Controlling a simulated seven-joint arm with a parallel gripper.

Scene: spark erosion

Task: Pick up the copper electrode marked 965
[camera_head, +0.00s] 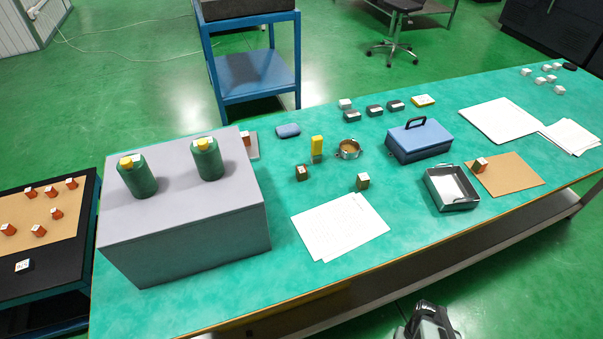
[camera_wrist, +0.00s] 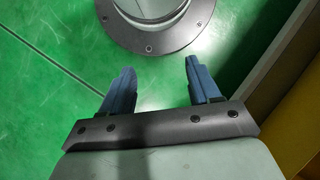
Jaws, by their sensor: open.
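Several copper-coloured blocks with pale tops are in the head view; their markings are too small to read, so I cannot tell which is 965. One copper block (camera_head: 480,165) stands on a brown sheet at the right of the green bench. Another copper block (camera_head: 246,139) is partly hidden behind the grey box. Several more copper blocks (camera_head: 56,213) stand on a brown sheet on the black cart at the left. In the wrist view my gripper (camera_wrist: 159,72) has its two blue fingers apart, with nothing between them, above the green floor. It is away from all the blocks.
The grey box (camera_head: 185,235) carries two green bottles (camera_head: 208,160). Darker brown blocks (camera_head: 302,173), a metal tray (camera_head: 435,195), a blue toolbox (camera_head: 418,140) and papers (camera_head: 340,225) are on the bench (camera_head: 290,265). Its front edge has clear stretches.

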